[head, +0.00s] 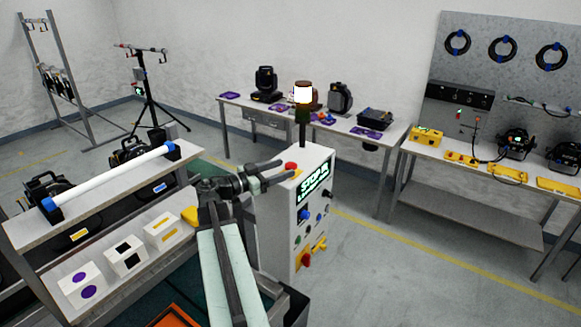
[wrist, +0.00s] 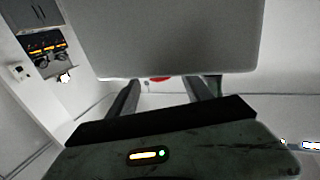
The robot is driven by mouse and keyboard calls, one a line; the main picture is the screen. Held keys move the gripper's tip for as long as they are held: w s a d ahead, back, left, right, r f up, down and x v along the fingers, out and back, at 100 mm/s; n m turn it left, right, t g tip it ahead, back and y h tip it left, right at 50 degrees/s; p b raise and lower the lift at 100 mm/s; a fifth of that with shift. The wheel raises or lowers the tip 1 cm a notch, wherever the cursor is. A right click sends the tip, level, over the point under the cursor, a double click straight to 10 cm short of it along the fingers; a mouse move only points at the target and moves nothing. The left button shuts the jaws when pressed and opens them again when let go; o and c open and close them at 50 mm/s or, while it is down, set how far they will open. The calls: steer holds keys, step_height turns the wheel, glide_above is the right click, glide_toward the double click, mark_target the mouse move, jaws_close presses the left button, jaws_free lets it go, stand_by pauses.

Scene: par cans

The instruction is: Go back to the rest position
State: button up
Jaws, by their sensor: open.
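My gripper (head: 288,170) is stretched out at the top of the white control cabinet (head: 318,205). Its two fingers are apart with nothing between them. A red button (head: 291,166) on the cabinet top shows right by the fingertips; I cannot tell whether they touch it. In the wrist view the open fingers of my gripper (wrist: 160,97) point at a plain grey surface, and a sliver of red (wrist: 160,79) shows at its edge between them.
A shelf bench (head: 190,152) at left carries lamps, a white tube (head: 115,175) and several marked white boxes. An orange bin (head: 172,317) is low in front. A long table (head: 395,132) and a yellow-tool workbench (head: 440,153) stand behind. Floor right of the cabinet is clear.

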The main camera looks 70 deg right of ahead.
steer(key=v, duration=0.3)
steer(key=shift+w+a, duration=0.15)
steer(key=shift+a, duration=0.1)
steer(key=shift+r, duration=0.1)
